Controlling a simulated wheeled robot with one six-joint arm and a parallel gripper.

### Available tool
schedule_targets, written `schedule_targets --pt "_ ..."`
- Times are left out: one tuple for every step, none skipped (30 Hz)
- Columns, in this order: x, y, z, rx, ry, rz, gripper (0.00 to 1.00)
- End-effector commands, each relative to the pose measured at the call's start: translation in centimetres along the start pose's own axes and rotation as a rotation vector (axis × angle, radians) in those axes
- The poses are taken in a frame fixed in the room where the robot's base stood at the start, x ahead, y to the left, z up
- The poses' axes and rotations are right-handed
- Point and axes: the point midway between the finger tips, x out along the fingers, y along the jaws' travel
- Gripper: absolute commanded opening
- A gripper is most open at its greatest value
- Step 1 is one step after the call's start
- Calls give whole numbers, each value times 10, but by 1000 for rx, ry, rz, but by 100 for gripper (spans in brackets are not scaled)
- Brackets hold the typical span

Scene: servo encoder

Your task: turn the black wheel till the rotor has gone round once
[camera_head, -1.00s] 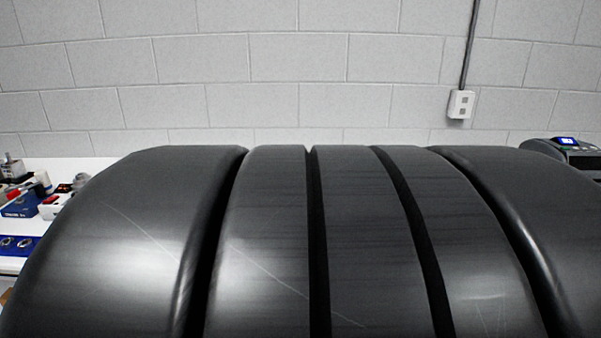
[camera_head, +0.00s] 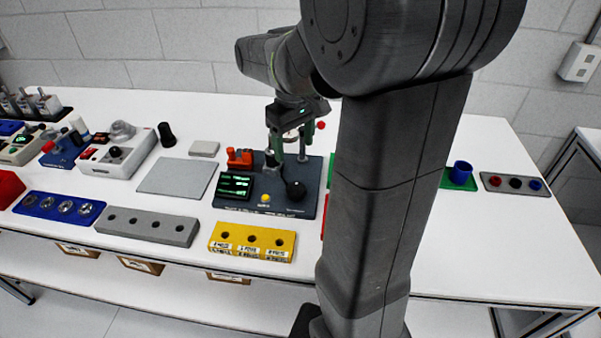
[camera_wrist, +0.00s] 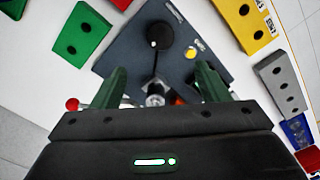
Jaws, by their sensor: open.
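The black wheel (camera_head: 296,190) is a round knob on a dark panel (camera_head: 254,209) on the white bench. In the wrist view the wheel (camera_wrist: 158,36) shows a small white mark and lies beyond my fingertips. A silver round part (camera_wrist: 155,96), which may be the rotor, lies between my green fingers. My gripper (camera_wrist: 160,77) is open and points down. In the head view my gripper (camera_head: 291,146) is above the back of the panel, behind the wheel. Whether the fingers touch the silver part cannot be told.
The panel carries a green-lit screen (camera_head: 235,185), a yellow button (camera_head: 265,198) and orange parts (camera_head: 240,158). A yellow block (camera_head: 251,242) stands in front. A red-tipped post (camera_head: 304,150) is beside my gripper.

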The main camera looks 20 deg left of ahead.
Motion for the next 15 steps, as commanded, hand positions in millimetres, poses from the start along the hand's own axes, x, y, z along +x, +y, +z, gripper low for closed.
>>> schedule_targets --pt "7 0 1 1 -4 -1 68" --pt "12 0 1 1 -4 -2 68" --pt "19 0 2 2 -6 -2 68" --pt "24 0 2 2 -6 -2 68" --pt "31 0 2 2 -7 -3 68" --pt "39 0 2 2 -6 -3 68" --pt "46 0 2 3 -7 -3 68" --pt "53 0 2 3 -7 -3 68" --pt "62 0 2 3 -6 -3 68" --pt "68 0 2 3 -6 -3 68" --pt "75 0 2 3 -7 -3 68" --pt "83 0 2 3 -6 -3 68" --pt "89 0 2 3 -6 -3 68" --pt "94 0 2 3 -6 -3 68" --pt "101 0 2 3 -5 -2 68"
